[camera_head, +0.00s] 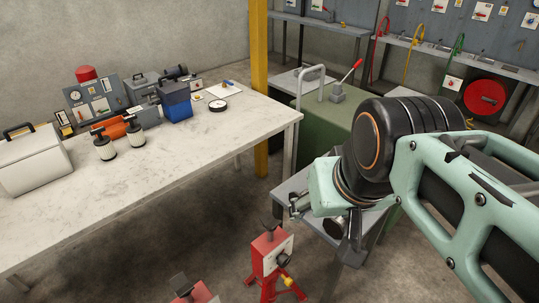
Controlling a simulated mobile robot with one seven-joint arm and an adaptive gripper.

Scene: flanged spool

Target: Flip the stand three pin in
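A red stand (268,252) with splayed legs stands on the floor at the bottom centre. It has a dark top, a pale label plate and a yellow pin (288,281) low on its right side. How far in the pin sits cannot be told. A second red stand (192,294) with a dark top is cut off by the bottom edge, and no pin shows on it. I cannot read which stand is number three. My gripper (297,205) hangs above and right of the first stand, apart from it in the picture. Its fingers are small and partly hidden by my wrist.
A long pale workbench (130,195) runs along the left, with a white cooler (33,160), filters, a blue box (175,102) and a gauge. A grey low table (350,245) and a green cabinet (325,125) stand behind my arm. Open floor lies between bench and stands.

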